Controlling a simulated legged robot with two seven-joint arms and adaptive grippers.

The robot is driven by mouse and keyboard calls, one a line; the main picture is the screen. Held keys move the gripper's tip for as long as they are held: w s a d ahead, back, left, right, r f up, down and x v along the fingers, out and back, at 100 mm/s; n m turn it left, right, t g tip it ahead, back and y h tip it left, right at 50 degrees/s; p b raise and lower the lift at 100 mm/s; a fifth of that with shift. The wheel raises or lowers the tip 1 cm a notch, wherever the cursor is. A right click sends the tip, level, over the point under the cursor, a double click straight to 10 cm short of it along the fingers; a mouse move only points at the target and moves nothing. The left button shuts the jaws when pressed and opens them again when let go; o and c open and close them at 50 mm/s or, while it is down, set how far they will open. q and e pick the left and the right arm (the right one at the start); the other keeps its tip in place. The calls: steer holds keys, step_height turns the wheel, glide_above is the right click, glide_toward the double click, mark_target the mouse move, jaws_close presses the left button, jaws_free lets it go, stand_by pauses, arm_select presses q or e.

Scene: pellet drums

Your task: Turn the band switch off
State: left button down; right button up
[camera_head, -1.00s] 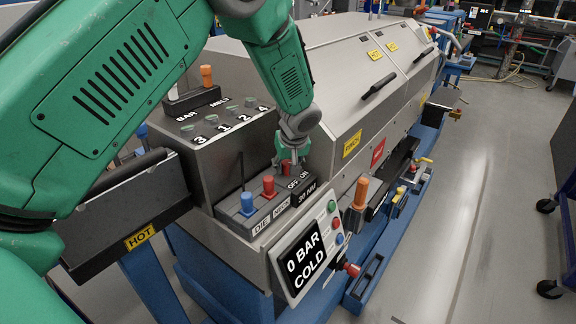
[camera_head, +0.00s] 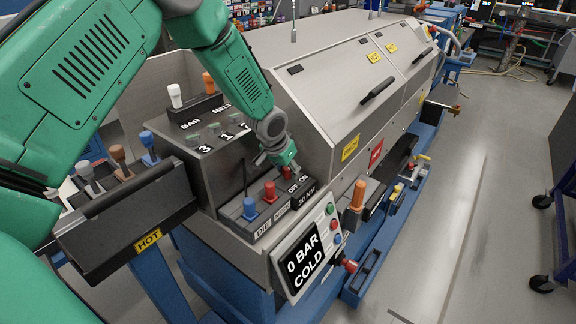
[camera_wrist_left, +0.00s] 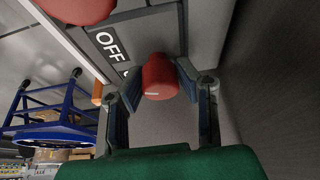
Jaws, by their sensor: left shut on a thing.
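A row of lever switches stands on the dark panel: a blue one (camera_head: 249,208), a red one (camera_head: 269,192), and a red knob (camera_wrist_left: 160,76) held by my left gripper. DIE and NECK labels show below the first two; I cannot read a name for the held one. An OFF/ON plate (camera_head: 298,184) lies beside it, and OFF also shows in the left wrist view. My left gripper (camera_head: 287,168) is shut on the red knob, with a finger on either side. In the head view the gripper mostly hides this knob. My right gripper is not in view.
A display (camera_head: 303,258) reads 0 BAR COLD, with several coloured buttons beside it. A raised box (camera_head: 212,135) with numbered green buttons is close behind the switches. The grey machine cover (camera_head: 330,95) rises at the right. An orange handle (camera_head: 358,195) stands nearby.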

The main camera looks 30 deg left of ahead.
arm_select(q)
steer(key=shift+f+m+h+p, duration=0.1)
steer(key=shift+m+h+p, duration=0.45)
steer(key=shift+m, duration=0.95)
steer(key=shift+s, duration=0.1)
steer(key=c, duration=1.2)
jaws_free()
steer(key=shift+f, duration=0.1)
steer(key=shift+a, duration=0.15)
steer(key=shift+r, duration=0.25)
steer(key=r, duration=0.9)
steer(key=shift+w+r, duration=0.15)
steer(key=shift+w, duration=0.1)
